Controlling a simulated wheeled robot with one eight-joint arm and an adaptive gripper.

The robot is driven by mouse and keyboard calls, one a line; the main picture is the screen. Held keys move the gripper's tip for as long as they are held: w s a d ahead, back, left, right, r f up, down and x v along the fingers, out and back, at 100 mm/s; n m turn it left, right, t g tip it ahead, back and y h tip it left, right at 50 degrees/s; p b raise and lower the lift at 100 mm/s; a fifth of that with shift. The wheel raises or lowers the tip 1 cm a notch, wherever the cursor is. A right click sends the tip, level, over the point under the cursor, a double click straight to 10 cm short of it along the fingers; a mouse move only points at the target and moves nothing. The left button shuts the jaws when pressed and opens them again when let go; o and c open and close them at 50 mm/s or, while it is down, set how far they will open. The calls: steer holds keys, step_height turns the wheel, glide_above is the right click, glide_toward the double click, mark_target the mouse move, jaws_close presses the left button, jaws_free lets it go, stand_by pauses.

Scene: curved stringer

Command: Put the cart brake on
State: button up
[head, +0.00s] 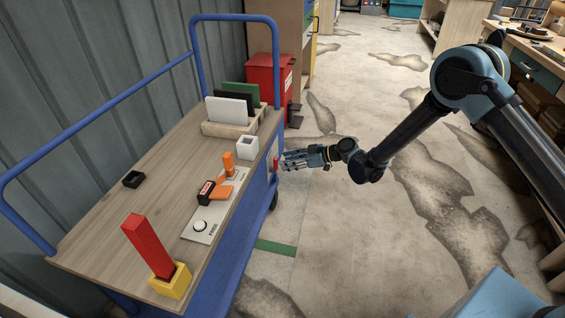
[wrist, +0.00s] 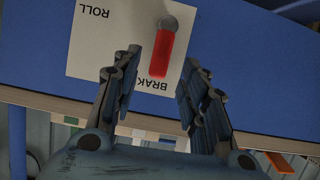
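The red lever (head: 276,163) is small in the head view. My gripper (wrist: 160,60) is open, its fingers either side of the lever, with gaps showing. My gripper (head: 286,160) also shows in the head view.
A red cabinet (head: 268,78) stands behind. The floor to the right is open.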

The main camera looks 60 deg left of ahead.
steer(key=v, duration=0.7)
steer(key=shift+w+d, duration=0.15)
steer(key=shift+d, duration=0.1)
steer(key=shift+r, duration=0.15)
